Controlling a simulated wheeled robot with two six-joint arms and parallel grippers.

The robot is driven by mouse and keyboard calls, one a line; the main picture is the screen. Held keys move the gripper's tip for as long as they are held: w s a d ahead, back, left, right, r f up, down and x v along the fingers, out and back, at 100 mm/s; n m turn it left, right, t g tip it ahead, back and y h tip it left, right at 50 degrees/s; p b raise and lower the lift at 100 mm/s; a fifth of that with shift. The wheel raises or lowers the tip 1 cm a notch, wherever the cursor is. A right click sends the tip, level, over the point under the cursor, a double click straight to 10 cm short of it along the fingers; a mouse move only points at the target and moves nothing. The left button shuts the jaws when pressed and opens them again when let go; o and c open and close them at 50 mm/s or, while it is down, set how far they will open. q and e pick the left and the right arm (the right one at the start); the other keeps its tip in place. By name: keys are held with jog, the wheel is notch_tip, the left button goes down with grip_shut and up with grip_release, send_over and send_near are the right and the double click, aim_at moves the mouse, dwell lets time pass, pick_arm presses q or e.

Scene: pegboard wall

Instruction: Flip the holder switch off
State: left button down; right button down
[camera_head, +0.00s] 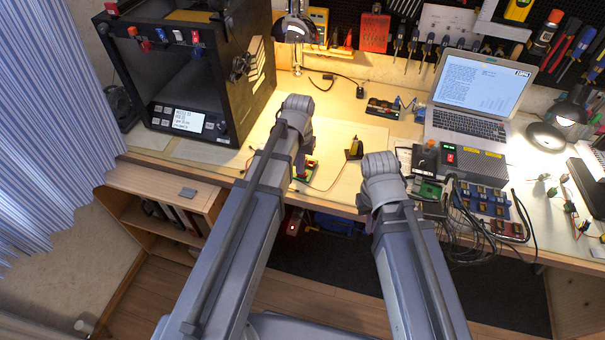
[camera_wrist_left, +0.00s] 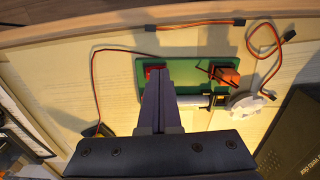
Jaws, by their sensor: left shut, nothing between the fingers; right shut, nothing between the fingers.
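A green board (camera_wrist_left: 205,65) lies on the pale worktop in the left wrist view. A red part (camera_wrist_left: 153,72) is at its left end, and an orange-red part (camera_wrist_left: 228,76) with a dark lever is at its right end. I cannot tell which is the holder switch. My left gripper (camera_wrist_left: 157,72) is shut and empty, its tips at the red part and partly covering it; contact is unclear. In the head view the board (camera_head: 309,172) shows just right of my left arm, which hides the gripper. My right gripper is hidden behind its arm.
Wires (camera_wrist_left: 270,58) and a pale gear-shaped part (camera_wrist_left: 246,106) lie beside the board. A black 3D printer (camera_head: 230,90) stands at left, an open laptop (camera_head: 470,100) at right. A dark box with red and green buttons (camera_head: 470,162) stands before the laptop, with cables nearby.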

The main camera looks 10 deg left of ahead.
pick_arm(q)
notch_tip(320, 180, up, 7)
jog(key=p, duration=0.6)
jog(key=shift+p, duration=0.4)
jog(key=s+d+m+y, duration=0.1)
jog(key=s+d+m, duration=0.2)
jog(key=s+d, duration=0.7)
jog(key=s, duration=0.4)
jog(key=shift+s+d, duration=0.15)
jog(key=shift+d, duration=0.1)
